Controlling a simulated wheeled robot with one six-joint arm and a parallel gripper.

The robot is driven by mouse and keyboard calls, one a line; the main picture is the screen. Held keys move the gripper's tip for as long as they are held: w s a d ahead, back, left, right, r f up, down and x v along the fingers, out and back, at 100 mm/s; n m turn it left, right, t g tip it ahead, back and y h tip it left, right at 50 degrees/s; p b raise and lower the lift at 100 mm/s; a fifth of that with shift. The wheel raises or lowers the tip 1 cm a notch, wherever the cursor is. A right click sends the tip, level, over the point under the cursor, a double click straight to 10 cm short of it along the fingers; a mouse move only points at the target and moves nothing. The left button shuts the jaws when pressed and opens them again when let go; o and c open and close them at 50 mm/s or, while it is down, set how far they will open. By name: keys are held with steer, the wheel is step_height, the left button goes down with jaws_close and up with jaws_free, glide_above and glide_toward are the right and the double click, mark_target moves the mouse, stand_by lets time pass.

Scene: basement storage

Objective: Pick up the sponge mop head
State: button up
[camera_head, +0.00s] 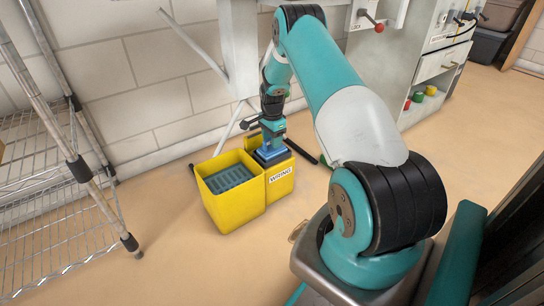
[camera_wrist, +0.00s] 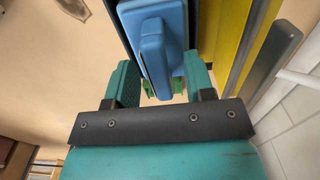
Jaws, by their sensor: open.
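A blue piece, which looks like the sponge mop head (camera_head: 271,156), sits at the right-hand compartment of the yellow bucket (camera_head: 233,212). In the wrist view the blue piece (camera_wrist: 155,45) shows a raised narrow grip on a flat blue base. My gripper (camera_head: 272,130) points down right above it. In the wrist view my open gripper (camera_wrist: 161,68) has one teal finger on each side of the raised grip, with a gap visible at the left. I cannot tell whether a finger touches it. The underside of the blue piece is hidden.
The bucket's left compartment holds a grey slotted grate (camera_head: 229,178). A wire shelf (camera_head: 62,225) stands at left, and a white block wall (camera_head: 135,70) is behind. A grey cabinet (camera_head: 425,75) stands at the back right. The floor (camera_head: 165,255) in front of the bucket is clear.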

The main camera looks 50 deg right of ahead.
step_height(320, 180, down, 2)
steer(key=shift+f, duration=0.15)
jaws_close()
steer(key=shift+r, duration=0.2)
step_height(320, 180, up, 10)
steer(key=p, duration=0.5)
steer(key=c, duration=0.8)
jaws_free()
